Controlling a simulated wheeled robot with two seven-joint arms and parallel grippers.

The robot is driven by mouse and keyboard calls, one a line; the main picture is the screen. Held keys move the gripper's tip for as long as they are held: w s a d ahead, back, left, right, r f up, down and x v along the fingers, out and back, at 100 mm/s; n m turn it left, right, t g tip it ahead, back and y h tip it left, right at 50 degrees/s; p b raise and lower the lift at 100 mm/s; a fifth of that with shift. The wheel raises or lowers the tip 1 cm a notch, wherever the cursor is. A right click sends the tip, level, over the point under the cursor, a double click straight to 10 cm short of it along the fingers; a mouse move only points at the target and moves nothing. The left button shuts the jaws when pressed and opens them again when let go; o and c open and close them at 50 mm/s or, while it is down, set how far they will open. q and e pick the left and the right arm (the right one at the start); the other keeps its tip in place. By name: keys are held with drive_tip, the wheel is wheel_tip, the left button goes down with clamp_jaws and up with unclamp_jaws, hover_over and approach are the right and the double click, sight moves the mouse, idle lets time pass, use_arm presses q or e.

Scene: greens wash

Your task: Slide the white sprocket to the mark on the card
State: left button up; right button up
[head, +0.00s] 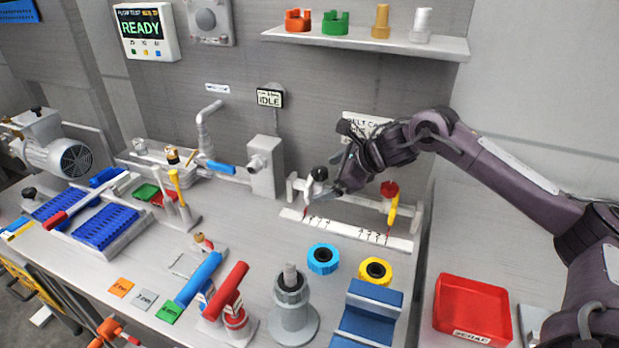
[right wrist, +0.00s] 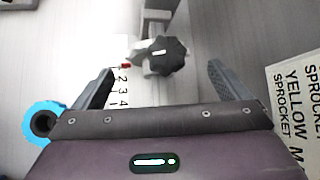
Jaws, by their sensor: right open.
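The white sprocket (head: 308,190) is a pale slider with a black knob (head: 319,173), at the left part of the rail along the back of the bench. In the right wrist view its white body (right wrist: 140,52) and black knob (right wrist: 167,57) lie between my fingers, near a small red pointer. My right gripper (head: 334,188) is open at the knob, with a finger to each side; contact cannot be told. The card (head: 362,127) on the wall is partly hidden by my right arm; its text (right wrist: 296,100) is cut off in the right wrist view. My left gripper is out of view.
A numbered scale strip (head: 347,229) runs before the rail. A yellow slider (head: 392,210) with a red knob is at the rail's right end. Blue (head: 323,258) and yellow (head: 375,270) rings lie in front. A red bin (head: 472,308) stands at right.

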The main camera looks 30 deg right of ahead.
sight(323, 187)
drive_tip(key=x, duration=0.3)
drive_tip(key=shift+s+a+f+p, duration=0.15)
drive_tip(key=shift+a+p, duration=0.15)
drive_tip(key=shift+p, duration=0.1)
drive_tip(key=shift+x, duration=1.05)
drive_tip(key=shift+f, duration=0.1)
drive_tip(key=shift+d, duration=0.1)
drive_tip(key=shift+c, duration=1.4)
drive_tip(key=c, duration=1.1)
drive_tip(key=shift+s+d+f+b, duration=0.1)
drive_tip(key=shift+d+f+b, duration=0.1)
drive_tip(key=shift+d+b, duration=0.15)
drive_tip(key=shift+s+d+r, duration=0.1)
drive_tip(key=shift+s+d, duration=0.1)
drive_tip(key=shift+s, duration=0.15)
drive_tip(key=shift+s+d+r, duration=0.2)
drive_tip(key=shift+s+d, duration=0.1)
drive_tip(key=o, duration=0.9)
drive_tip(key=shift+w+a, duration=0.1)
drive_tip(key=o, duration=0.5)
drive_tip(key=shift+w+a, duration=0.15)
drive_tip(key=shift+a, duration=0.05)
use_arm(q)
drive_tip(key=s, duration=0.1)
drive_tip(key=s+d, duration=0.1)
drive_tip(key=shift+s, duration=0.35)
use_arm(e)
drive_tip(key=shift+d, duration=0.1)
